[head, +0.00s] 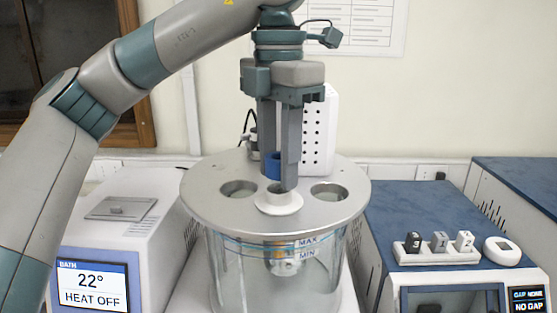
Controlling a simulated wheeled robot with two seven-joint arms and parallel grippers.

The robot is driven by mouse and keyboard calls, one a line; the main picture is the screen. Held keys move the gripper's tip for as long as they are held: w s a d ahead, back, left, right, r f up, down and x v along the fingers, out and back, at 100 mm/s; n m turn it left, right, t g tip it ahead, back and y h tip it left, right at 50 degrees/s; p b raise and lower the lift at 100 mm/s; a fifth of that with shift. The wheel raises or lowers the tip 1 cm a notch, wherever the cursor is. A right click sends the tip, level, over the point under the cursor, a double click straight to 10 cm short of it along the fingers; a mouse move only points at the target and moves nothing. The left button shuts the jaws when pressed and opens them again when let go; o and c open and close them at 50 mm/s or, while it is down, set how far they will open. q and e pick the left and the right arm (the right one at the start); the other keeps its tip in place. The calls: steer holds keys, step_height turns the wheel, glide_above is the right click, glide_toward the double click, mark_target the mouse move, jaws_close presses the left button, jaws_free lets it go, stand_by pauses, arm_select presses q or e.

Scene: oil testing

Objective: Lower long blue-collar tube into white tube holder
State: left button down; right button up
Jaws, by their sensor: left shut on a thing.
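My left gripper (281,186) points straight down over the round metal lid (213,203) of the glass bath. It is shut on the blue-collar tube (271,165), whose blue collar shows between and beside the fingers. The white tube holder (279,204) sits in the lid, right below the fingertips. The tube's lower part is hidden by the fingers and the holder, so I cannot tell how deep it reaches. My right gripper is not in view.
The lid has open holes at the left (238,189) and right (328,192). A white perforated box (320,130) stands behind the gripper. A bath unit with a screen (92,288) is at left. A blue-topped machine (430,210) with small blocks on a rack (437,256) is at right.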

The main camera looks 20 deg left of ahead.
arm_select(q)
steer(key=shift+a+f+b, duration=0.1)
steer(key=shift+f+b, duration=0.25)
steer(key=shift+f, duration=0.1)
steer(key=c, duration=1.6)
jaws_free()
steer(key=shift+s, duration=0.1)
steer(key=shift+o, duration=0.3)
steer(key=shift+f, duration=0.1)
steer(key=shift+a, duration=0.1)
